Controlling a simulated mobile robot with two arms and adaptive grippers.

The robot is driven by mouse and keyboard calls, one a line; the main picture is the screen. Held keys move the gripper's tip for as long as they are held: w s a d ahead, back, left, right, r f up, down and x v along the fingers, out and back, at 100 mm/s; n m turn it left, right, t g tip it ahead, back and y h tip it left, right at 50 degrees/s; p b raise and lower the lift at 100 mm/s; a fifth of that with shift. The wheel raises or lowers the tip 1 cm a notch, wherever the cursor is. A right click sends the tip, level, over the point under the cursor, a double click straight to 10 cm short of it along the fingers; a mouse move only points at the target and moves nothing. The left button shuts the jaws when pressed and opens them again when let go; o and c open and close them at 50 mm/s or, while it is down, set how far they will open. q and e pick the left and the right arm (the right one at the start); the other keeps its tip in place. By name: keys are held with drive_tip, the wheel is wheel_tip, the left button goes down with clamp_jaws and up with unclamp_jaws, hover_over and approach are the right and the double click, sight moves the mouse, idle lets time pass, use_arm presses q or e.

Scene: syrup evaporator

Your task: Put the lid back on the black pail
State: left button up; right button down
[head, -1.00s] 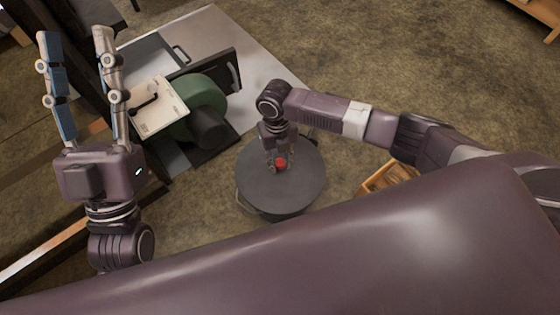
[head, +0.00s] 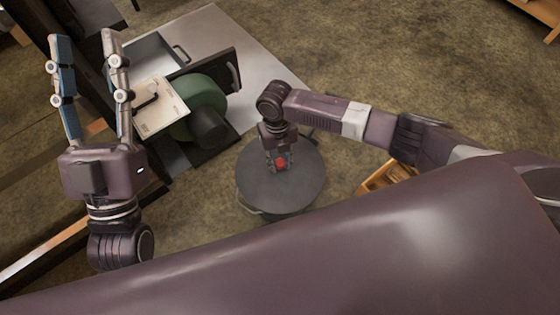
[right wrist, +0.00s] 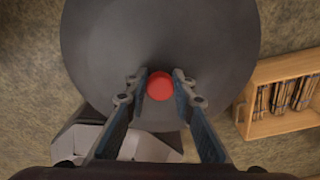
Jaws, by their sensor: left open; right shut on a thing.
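The round dark grey lid (head: 255,180) has a red knob (head: 282,162) at its middle. My right gripper (head: 279,166) is over the lid from above, shut on the knob. In the right wrist view, the two fingers stand either side of the red knob (right wrist: 160,86), with the lid (right wrist: 160,30) broad beneath. The black pail (head: 262,213) is mostly hidden under the lid; only a strip of its side shows at the lower left. I cannot tell whether the lid touches its rim. My left gripper (head: 87,42) is open and empty, raised at the left.
A grey bench (head: 258,92) behind the pail carries a green cylindrical machine (head: 203,95) and a white panel (head: 158,108). A wooden crate (head: 385,177) stands on the floor right of the pail; it also shows in the right wrist view (right wrist: 285,68).

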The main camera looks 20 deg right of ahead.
use_arm(q)
drive_tip(key=shift+w, duration=0.15)
idle(0.3)
drive_tip(key=shift+w+d+f, duration=0.1)
drive_tip(key=shift+w+f, duration=0.1)
drive_tip(key=shift+f, duration=0.05)
drive_tip(key=shift+w+f+g, duration=0.2)
drive_tip(key=shift+g, duration=0.2)
drive_tip(key=shift+f, duration=0.1)
drive_tip(key=shift+w+f, duration=0.2)
drive_tip(key=shift+f, duration=0.15)
drive_tip(key=shift+r, duration=0.15)
use_arm(e)
drive_tip(key=c, duration=1.6)
unclamp_jaws()
drive_tip(key=shift+o, duration=0.7)
